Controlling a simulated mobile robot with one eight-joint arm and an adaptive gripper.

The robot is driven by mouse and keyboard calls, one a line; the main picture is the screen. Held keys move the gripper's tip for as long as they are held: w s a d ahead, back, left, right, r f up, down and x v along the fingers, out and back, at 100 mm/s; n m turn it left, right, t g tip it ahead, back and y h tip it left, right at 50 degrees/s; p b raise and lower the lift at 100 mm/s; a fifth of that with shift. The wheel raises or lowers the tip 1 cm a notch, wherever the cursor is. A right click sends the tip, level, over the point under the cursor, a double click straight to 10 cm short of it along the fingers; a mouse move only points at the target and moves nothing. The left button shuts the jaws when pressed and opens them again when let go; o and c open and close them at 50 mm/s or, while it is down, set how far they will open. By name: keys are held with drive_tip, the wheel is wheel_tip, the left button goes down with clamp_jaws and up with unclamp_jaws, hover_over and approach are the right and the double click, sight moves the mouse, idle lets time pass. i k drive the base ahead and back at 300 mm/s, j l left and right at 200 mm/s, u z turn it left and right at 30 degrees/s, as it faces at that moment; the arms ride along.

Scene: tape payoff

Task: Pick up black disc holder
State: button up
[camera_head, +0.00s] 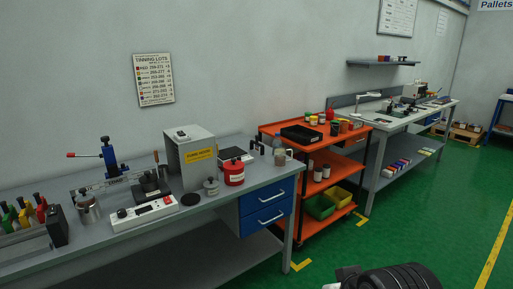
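A flat black disc (190,199) lies on the grey workbench, right of a white power strip and near the front edge. It is the thing that best fits the black disc holder, but it is too small to make out its form. Nothing covers it. A dark ribbed part of my own arm shows at the bottom edge, right of centre and apart from the bench. My gripper's fingers do not show.
The grey workbench (262,183) carries a power strip (146,213), a red canister (234,173), a grey box (191,157) and a metal pot (88,208). An orange cart (313,147) stands right of it. Green floor (420,215) is open in front.

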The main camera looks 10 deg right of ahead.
sight(252, 142)
drive_tip(key=i+z, duration=0.1)
drive_tip(key=i, duration=0.35)
drive_tip(key=i+j+z, duration=0.1)
drive_tip(key=i, duration=0.4)
drive_tip(key=i+j+z, duration=0.1)
drive_tip(key=i+j, duration=0.15)
drive_tip(key=i, duration=0.2)
drive_tip(key=i+j, duration=0.15)
drive_tip(key=i, duration=0.3)
drive_tip(key=i+j+z, duration=0.15)
drive_tip(key=i, duration=0.3)
drive_tip(key=i+j+z, duration=0.1)
drive_tip(key=i+j, duration=0.2)
drive_tip(key=i, duration=0.15)
